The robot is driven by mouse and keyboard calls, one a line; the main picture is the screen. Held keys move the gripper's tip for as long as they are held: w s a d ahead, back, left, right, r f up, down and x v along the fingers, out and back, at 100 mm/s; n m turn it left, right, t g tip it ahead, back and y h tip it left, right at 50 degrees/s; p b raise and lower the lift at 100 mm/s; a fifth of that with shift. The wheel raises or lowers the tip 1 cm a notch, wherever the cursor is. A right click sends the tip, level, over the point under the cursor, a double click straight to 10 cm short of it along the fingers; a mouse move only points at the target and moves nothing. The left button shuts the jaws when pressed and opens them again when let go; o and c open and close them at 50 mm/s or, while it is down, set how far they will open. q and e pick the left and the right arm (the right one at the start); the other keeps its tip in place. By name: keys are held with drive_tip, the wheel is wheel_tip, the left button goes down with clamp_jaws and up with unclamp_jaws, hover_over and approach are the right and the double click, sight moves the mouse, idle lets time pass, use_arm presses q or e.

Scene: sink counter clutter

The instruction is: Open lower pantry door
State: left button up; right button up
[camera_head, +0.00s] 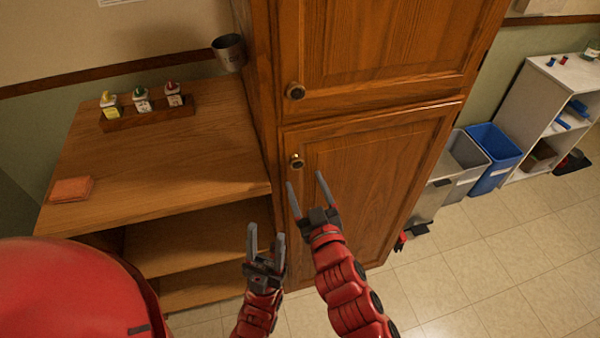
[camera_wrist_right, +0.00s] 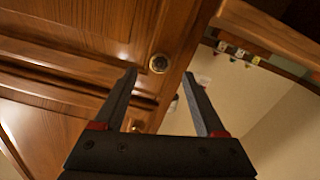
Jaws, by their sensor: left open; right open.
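The lower pantry door (camera_head: 355,185) is brown wood with a raised panel and looks shut. Its round brass knob (camera_head: 297,161) is near the door's upper left corner. My right gripper (camera_head: 306,180) is open and empty, just below and right of this knob in the head view. In the right wrist view, which looks upside down, the lower knob (camera_wrist_right: 159,63) appears between and just beyond the open fingertips (camera_wrist_right: 159,74), with no contact visible. My left gripper (camera_head: 266,232) is open and empty, lower and to the left, in front of the wooden shelves.
The upper pantry door (camera_head: 365,50) has its own knob (camera_head: 295,91). To the left, a wooden counter (camera_head: 190,150) holds a bottle rack (camera_head: 147,112) and a sponge-like block (camera_head: 71,189); a metal cup (camera_head: 229,52) is beside the cabinet. Bins (camera_head: 493,157) stand right; tiled floor is open.

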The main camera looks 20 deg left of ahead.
sight(298, 165)
drive_tip(key=shift+p+x, duration=0.4)
drive_tip(key=shift+x, duration=1.95)
clamp_jaws()
